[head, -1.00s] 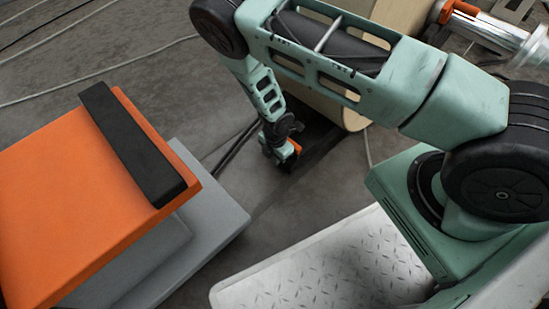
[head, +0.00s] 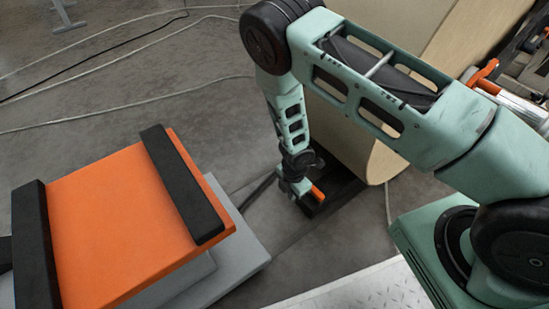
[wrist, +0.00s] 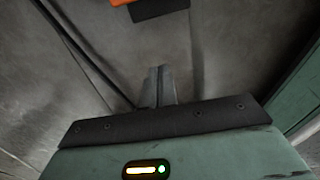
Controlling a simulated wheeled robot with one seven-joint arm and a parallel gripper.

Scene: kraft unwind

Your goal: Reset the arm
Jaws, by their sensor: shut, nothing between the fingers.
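My gripper (wrist: 158,86) is shut and empty in the wrist view, its two fingers together over bare grey floor. In the head view my green arm reaches in from the right and bends down at the elbow. There my gripper (head: 301,189) hangs low at the middle, small and partly hidden by the wrist. It points down beside the large tan roll, apart from the orange-topped stand.
The stand's orange top (head: 120,215) with black bars is at the lower left. The tan roll (head: 375,150) stands behind my arm. Cables (head: 130,65) cross the floor at upper left. Open floor (head: 100,110) lies between. An orange and black edge (wrist: 150,5) shows in the wrist view.

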